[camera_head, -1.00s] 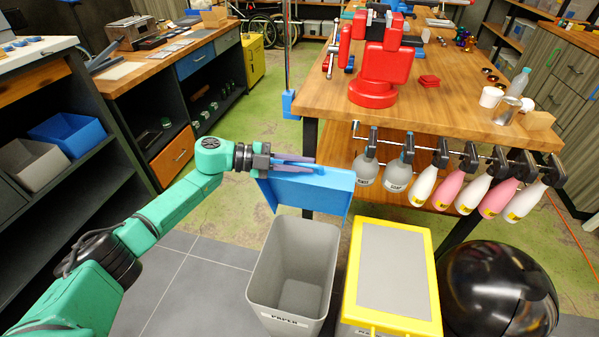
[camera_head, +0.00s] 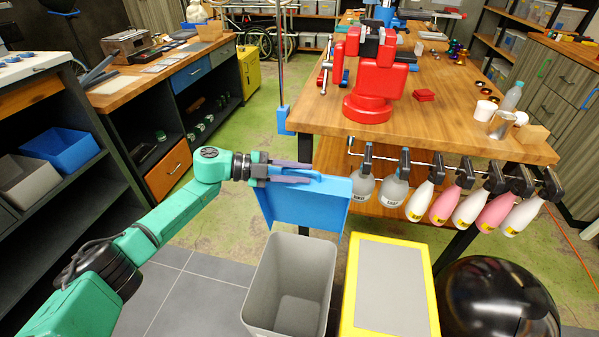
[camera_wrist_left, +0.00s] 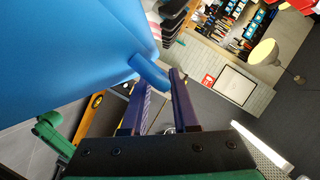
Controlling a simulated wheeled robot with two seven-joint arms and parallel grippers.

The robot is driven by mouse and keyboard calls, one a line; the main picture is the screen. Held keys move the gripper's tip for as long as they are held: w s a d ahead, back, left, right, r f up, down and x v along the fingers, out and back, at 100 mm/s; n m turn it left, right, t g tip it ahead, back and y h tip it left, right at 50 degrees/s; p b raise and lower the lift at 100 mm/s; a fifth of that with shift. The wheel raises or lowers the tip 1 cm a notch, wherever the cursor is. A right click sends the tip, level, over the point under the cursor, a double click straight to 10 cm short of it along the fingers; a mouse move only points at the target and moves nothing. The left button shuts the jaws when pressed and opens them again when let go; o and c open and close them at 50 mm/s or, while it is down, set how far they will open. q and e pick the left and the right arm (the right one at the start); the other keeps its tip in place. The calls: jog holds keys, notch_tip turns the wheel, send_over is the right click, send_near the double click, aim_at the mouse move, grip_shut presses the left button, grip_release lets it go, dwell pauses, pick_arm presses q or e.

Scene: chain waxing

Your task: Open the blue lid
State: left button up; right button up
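The blue lid (camera_head: 300,205) stands raised, near upright, at the back of the open grey bin (camera_head: 292,285). The bin's empty inside shows. My left gripper (camera_head: 308,172) is at the lid's top edge. In the left wrist view its two fingers (camera_wrist_left: 160,80) are apart, with the lid's small handle (camera_wrist_left: 150,72) between their tips. A gap shows beside the handle, so the grip looks open around it. The lid (camera_wrist_left: 65,60) fills the upper left of that view. My right gripper is not in view.
A yellow-rimmed bin with a grey lid (camera_head: 390,290) stands right of the grey bin, and a black round bin (camera_head: 500,300) beyond it. Several bottles hang from a rail (camera_head: 400,155) on the wooden workbench (camera_head: 450,110). The floor left of the grey bin is clear.

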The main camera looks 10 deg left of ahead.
pick_arm(q)
jog(key=b+v, duration=0.3)
jog(key=v, duration=1.1)
jog(key=shift+a, duration=0.3)
